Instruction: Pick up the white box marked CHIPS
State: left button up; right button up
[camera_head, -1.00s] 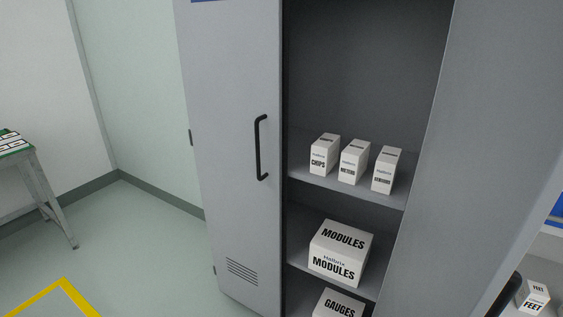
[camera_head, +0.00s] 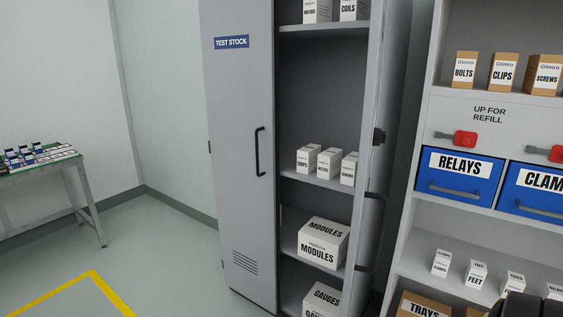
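The white box marked CHIPS (camera_head: 306,158) stands upright on a middle shelf of the grey cabinet (camera_head: 231,150) labelled TEST STOCK. It is the leftmost of three similar small white boxes in a row. The cabinet's left door is shut and its right door (camera_head: 378,160) stands open, so the shelf shows through the gap. Neither of my grippers can be made out. A dark shape at the bottom right corner is too cut off to identify.
Larger white MODULES (camera_head: 323,244) and GAUGES (camera_head: 322,300) boxes sit on lower shelves. A rack with blue RELAYS bins (camera_head: 457,178) stands right of the open door. A green-topped table (camera_head: 40,165) is at left. Floor before the cabinet's left side is clear.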

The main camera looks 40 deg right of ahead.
aim_at(307, 156)
jog(key=z, duration=0.05)
jog(key=i, duration=1.5)
jog(key=z, duration=0.6)
jog(key=i, duration=1.75)
jog(key=z, duration=2.05)
jog(key=i, duration=0.75)
jog(key=z, duration=0.65)
